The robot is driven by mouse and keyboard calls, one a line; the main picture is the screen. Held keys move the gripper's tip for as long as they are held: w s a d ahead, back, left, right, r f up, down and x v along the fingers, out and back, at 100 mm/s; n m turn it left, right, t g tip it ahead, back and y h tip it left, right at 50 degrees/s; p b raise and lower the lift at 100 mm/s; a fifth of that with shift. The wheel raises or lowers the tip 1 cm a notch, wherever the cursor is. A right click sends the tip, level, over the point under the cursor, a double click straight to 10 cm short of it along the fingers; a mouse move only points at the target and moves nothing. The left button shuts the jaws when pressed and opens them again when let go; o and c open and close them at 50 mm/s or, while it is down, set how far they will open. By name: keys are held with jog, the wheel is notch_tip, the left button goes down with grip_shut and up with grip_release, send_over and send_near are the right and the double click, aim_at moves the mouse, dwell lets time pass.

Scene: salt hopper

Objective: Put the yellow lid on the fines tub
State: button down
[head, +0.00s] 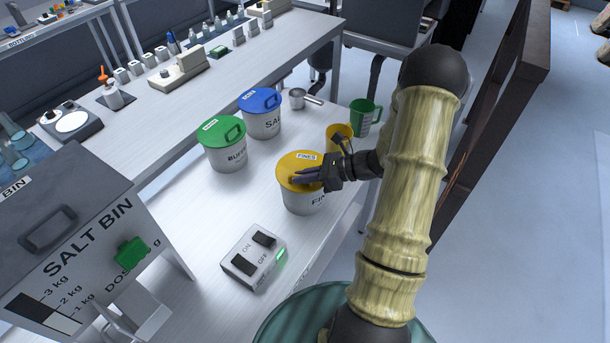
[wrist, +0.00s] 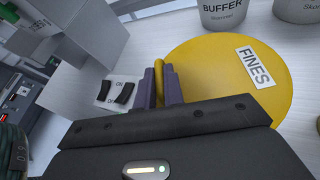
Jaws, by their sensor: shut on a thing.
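The round yellow lid (head: 290,168) with a FINES label is at the top of the white fines tub (head: 297,201). It looks level and lined up with the rim, but I cannot tell whether it rests fully on it. My gripper (head: 308,175) comes in from the right in the head view and is shut on the lid's handle. In the wrist view the purple fingers (wrist: 160,80) pinch the yellow handle, and the lid (wrist: 225,80) spreads to their right. The lid hides the tub's opening.
A green-lidded buffer tub (head: 226,155) and blue-lidded salt tub (head: 262,122) stand behind to the left. A yellow cup (head: 339,132), green mug (head: 364,118) and metal scoop (head: 298,98) are behind. A switch box (head: 253,258) and salt bin (head: 85,245) lie nearer left.

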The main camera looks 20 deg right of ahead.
jog(key=shift+s+f, duration=0.2)
jog(key=shift+f, duration=0.3)
jog(key=c, duration=1.5)
grip_release()
jog(key=shift+w, duration=0.15)
jog(key=shift+o, duration=0.3)
jog(key=shift+r, duration=0.1)
jog(key=shift+d, duration=0.15)
jog(key=b+v, duration=0.1)
jog(key=v, duration=1.6)
jog(key=shift+r+b, duration=0.3)
jog(key=shift+b, duration=0.1)
jog(key=shift+w, duration=0.1)
